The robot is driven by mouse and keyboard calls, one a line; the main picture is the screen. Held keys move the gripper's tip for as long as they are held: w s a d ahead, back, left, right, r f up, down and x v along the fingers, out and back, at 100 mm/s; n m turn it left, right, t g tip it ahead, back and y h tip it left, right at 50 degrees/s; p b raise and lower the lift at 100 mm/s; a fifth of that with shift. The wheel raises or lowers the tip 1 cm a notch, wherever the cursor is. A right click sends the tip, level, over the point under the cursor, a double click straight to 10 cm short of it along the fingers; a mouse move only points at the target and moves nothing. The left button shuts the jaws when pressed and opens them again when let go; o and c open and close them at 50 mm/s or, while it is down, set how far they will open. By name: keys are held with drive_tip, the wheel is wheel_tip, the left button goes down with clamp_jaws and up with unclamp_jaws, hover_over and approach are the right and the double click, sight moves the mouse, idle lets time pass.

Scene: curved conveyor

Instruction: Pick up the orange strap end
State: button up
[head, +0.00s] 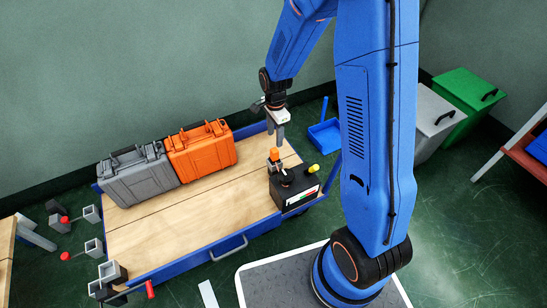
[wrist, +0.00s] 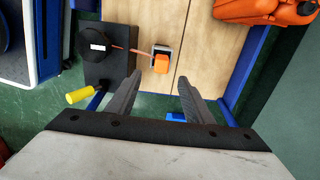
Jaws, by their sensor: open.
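The orange strap end (head: 275,154) stands upright at the near right part of the wooden cart top, beside a black reel unit (head: 294,190). In the wrist view, the orange strap end (wrist: 161,64) sits at a small grey holder (wrist: 162,49). A thin orange strap (wrist: 130,49) runs from it to the round black reel (wrist: 97,44). My gripper (head: 277,138) points down just above the strap end. In the wrist view, my gripper (wrist: 159,80) is open and empty, its fingertips close to the strap end. The exact height gap is hard to tell.
A grey case (head: 138,178) and an orange case (head: 201,150) stand at the back of the blue-framed cart (head: 190,225). A yellow knob (wrist: 79,95) sticks out from the reel unit. The middle front of the cart top is bare.

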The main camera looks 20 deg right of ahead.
sight(274, 150)
wheel_tip(274, 150, down, 12)
drive_tip(key=shift+w+f, duration=0.1)
drive_tip(key=shift+w, duration=0.05)
idle(0.7)
clamp_jaws()
